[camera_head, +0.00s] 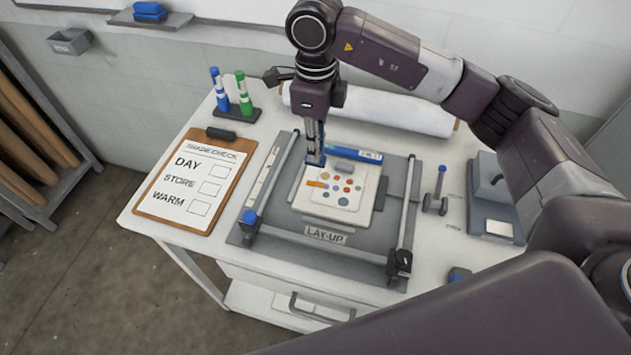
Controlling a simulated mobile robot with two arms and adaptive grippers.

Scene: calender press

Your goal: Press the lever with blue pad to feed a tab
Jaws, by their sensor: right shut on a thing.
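My right gripper (315,150) points down over the back part of the LAY-UP board (325,237). Whether the piece touches the sheet is unclear. My left gripper is not in view.
A blue-topped upright handle (441,180) stands right of the frame rails. A grey press-like box (494,198) is farther right. A clipboard (196,180) lies left, with blue and green markers (232,95) behind it. A white roll (375,108) lies at the back.

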